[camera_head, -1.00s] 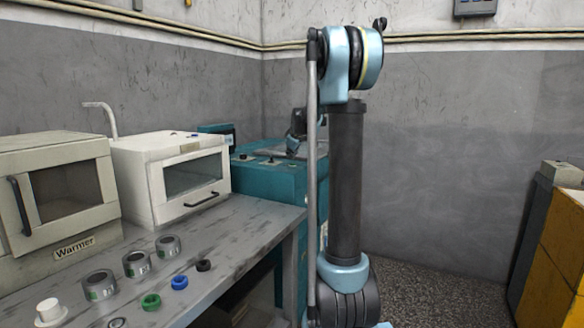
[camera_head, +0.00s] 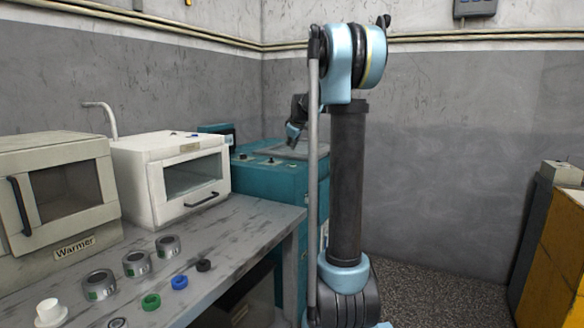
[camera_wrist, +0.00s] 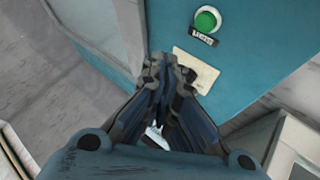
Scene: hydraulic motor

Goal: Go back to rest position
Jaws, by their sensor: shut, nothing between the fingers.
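My gripper (camera_wrist: 167,68) is shut and empty in the wrist view, its two fingers together. It points toward the teal machine (camera_wrist: 225,95), whose front carries a round green button (camera_wrist: 207,19) with a small dark label below it. The fingers appear apart from the button. In the head view my gripper end (camera_head: 292,136) is small and partly behind my arm. It shows above the top of the teal machine (camera_head: 265,185). My upright arm stands right of the machine.
A grey workbench (camera_head: 235,235) holds a warmer (camera_head: 60,195), a white oven (camera_head: 175,178), several metal rings (camera_head: 137,263), and small blue (camera_head: 180,282), green (camera_head: 151,302) and black (camera_head: 204,265) rings. A yellow cabinet (camera_head: 560,250) stands at far right. Floor between is clear.

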